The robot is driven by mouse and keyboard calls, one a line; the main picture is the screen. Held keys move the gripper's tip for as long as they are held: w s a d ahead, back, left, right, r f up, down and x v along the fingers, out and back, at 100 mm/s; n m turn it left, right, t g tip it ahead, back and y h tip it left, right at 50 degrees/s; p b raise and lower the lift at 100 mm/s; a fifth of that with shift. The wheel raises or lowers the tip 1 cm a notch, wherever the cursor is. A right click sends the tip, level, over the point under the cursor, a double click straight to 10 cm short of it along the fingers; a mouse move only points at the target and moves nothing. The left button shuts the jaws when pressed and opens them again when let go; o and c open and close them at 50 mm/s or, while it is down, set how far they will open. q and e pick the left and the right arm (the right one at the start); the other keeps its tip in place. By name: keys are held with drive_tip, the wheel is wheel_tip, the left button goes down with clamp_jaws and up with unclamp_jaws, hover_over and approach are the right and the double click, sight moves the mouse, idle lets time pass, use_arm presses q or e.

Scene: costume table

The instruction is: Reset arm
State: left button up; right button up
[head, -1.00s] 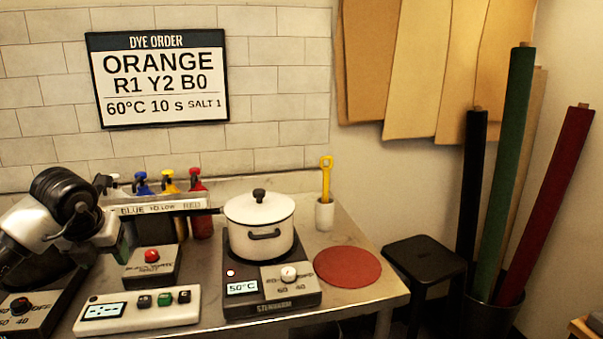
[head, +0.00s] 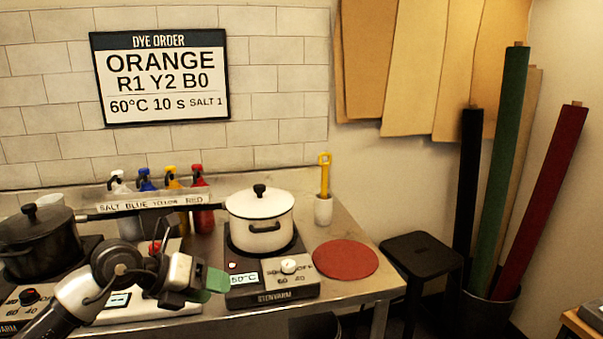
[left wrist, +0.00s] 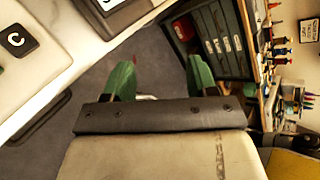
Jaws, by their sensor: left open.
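My left gripper (head: 205,287) is in front of the table's front part, in the head view, with green fingertips near the left side of the white pot's hot plate (head: 262,296). In the left wrist view the two green fingers (left wrist: 160,78) stand apart with nothing between them, over grey floor beside the table edge. My right gripper is in neither view. The white pot (head: 260,222) sits lidded on its hot plate, whose display reads 50°C. My left arm partly hides the control box (head: 185,308) with buttons.
A dark pot (head: 38,240) sits on another hot plate at the left. Salt, blue, yellow and red bottles (head: 203,215) stand in a labelled rack. A red round mat (head: 345,259) and a cup with a yellow tool (head: 324,208) are at the right. A black stool (head: 421,257) stands beside the table.

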use_arm(q)
drive_tip(key=s+d+r+n+t+h, duration=0.3)
drive_tip(key=s+d+r+n+h, duration=0.15)
drive_tip(key=d+h, duration=0.4)
drive_tip(key=s+a+f+n+t+y, duration=0.35)
drive_tip(key=a+f+n+y, duration=0.45)
drive_tip(key=n, duration=0.6)
drive_tip(key=s+a+f+n+t+y, duration=0.4)
drive_tip(key=f+n+y, duration=0.3)
drive_tip(key=n+y, duration=0.55)
drive_tip(key=s+f+n+g+h, duration=0.2)
drive_tip(key=s+f+g, duration=0.45)
drive_tip(key=s, duration=0.25)
drive_tip(key=s+f+n+g+h, duration=0.1)
drive_tip(key=s+f+n+g, duration=0.1)
drive_tip(key=s+f+g, duration=0.65)
wheel_tip(320, 180, down, 24)
drive_tip(key=s+t+p, duration=0.2)
drive_tip(key=s, duration=0.1)
drive_tip(key=s+a+f+g+p, duration=0.1)
drive_tip(key=s+a+f, duration=0.2)
drive_tip(key=s+f, duration=1)
drive_tip(key=shift+s+a+g, duration=0.15)
drive_tip(key=shift+s+g, duration=0.2)
drive_tip(key=shift+s, duration=0.75)
